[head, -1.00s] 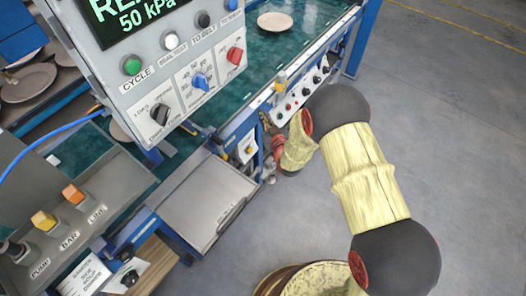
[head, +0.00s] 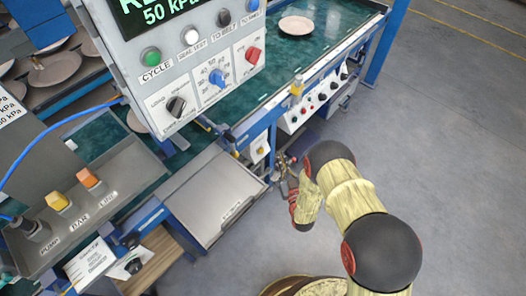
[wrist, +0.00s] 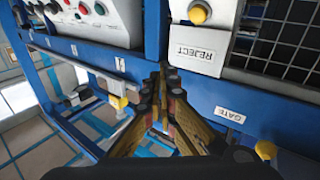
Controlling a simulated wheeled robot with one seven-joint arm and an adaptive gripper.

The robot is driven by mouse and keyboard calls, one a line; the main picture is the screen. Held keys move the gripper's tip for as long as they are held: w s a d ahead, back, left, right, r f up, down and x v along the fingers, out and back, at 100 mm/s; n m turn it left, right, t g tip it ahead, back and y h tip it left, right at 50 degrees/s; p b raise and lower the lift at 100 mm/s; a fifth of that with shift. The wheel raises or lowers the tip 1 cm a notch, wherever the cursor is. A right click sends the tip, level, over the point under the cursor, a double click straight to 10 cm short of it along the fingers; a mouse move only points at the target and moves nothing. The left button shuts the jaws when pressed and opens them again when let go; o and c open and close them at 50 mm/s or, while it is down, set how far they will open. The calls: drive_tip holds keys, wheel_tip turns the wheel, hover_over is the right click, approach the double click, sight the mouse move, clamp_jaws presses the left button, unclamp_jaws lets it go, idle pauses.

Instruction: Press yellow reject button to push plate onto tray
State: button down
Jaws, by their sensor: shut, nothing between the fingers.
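The yellow reject button (wrist: 198,13) sits in a grey box above the REJECT label, at the top of the wrist view. In the head view a small yellow button (head: 262,150) shows on the box beside the tray. My gripper (wrist: 165,72) is shut and empty. In the wrist picture its tips are below and left of the button, apart from it. In the head view my gripper (head: 283,166) is small and partly hidden by my arm. The grey metal tray (head: 208,200) is empty. A plate (head: 137,121) is partly hidden behind the control panel.
A blue frame (wrist: 225,92) crosses the wrist view, with a yellow knob (wrist: 266,150) by the GATE label. Another control panel (wrist: 100,18) is at upper left. Another plate (head: 297,25) lies on the green belt. The floor right of my arm is clear.

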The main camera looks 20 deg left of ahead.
sight(261, 151)
drive_tip(key=w+a+f+b, duration=0.3)
drive_tip(key=a+f+b, duration=0.1)
drive_tip(key=a, duration=0.3)
drive_tip(key=shift+f+b, duration=0.2)
drive_tip(key=shift+b, duration=0.25)
drive_tip(key=shift+a, duration=0.1)
idle(1.2)
drive_tip(key=shift+w+a+f+b, duration=0.1)
drive_tip(key=shift+a+f+b, duration=0.1)
drive_tip(key=shift+a+b, duration=0.15)
